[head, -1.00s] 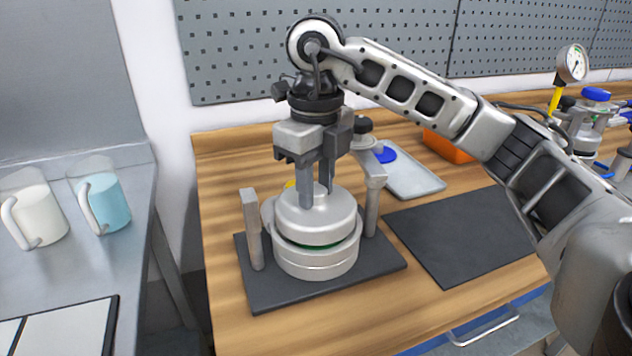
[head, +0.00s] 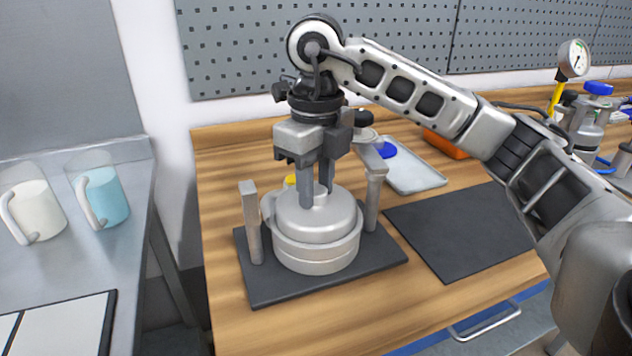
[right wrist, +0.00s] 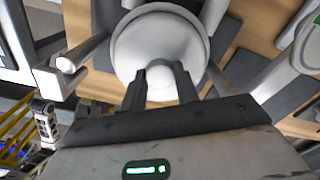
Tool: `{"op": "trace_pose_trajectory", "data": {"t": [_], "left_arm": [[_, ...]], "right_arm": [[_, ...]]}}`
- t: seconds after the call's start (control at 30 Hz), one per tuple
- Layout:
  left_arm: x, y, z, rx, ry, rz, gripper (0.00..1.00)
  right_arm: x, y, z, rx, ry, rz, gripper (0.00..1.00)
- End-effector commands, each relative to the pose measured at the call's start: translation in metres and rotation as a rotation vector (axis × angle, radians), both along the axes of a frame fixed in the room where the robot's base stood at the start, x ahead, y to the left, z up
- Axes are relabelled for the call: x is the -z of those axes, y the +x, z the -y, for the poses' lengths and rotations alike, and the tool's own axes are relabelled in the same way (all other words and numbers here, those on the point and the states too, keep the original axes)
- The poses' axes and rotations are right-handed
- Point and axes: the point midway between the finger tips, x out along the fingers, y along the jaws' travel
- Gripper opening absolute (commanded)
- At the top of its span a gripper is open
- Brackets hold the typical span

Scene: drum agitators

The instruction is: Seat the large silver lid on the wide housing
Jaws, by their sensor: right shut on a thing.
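The large silver lid (head: 304,217) sits on top of the wide housing (head: 315,258), a round silver body on a dark base plate (head: 275,290). No gap or green ring shows between them now. My right gripper (head: 318,198) points down and is shut on the lid at its top centre. In the right wrist view the lid (right wrist: 158,45) lies under the fingers (right wrist: 160,80), which close on its small knob. My left gripper is not in view.
Posts stand left (head: 251,222) and right (head: 374,195) of the housing. A dark mat (head: 465,235) lies bare at the right. A grey tray (head: 415,175) is behind it. Two jugs, one white (head: 35,210) and one blue (head: 103,200), stand on the left bench.

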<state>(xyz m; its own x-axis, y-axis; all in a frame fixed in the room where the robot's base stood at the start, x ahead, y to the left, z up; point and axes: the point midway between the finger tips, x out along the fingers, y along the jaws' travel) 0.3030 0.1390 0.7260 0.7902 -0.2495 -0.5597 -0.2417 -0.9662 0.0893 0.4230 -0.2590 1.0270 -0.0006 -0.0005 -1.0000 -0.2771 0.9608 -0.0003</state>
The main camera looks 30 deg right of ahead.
Motion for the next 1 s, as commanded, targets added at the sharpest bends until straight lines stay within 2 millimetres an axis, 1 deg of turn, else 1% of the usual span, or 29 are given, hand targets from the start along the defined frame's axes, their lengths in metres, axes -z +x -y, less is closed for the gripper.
{"op": "trace_pose_trajectory", "data": {"t": [0.37,0.4,0.47,0.87,0.97,1.0], "left_arm": [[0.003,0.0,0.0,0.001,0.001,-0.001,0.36],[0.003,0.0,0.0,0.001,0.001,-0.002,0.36],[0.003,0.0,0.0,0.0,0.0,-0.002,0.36],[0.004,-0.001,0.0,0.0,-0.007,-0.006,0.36],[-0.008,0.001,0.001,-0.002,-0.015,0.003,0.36],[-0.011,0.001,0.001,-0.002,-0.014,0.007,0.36]], "right_arm": [[0.002,0.0,0.0,0.0,0.001,0.003,0.0],[0.002,0.0,0.0,0.0,0.001,0.003,0.39],[0.002,0.0,0.0,0.0,0.001,0.003,0.55],[0.004,0.0,0.0,0.0,-0.001,-0.002,0.56],[-0.013,0.001,0.0,0.0,0.0,0.004,0.56],[-0.022,0.001,0.0,0.0,0.0,0.007,0.56]]}}
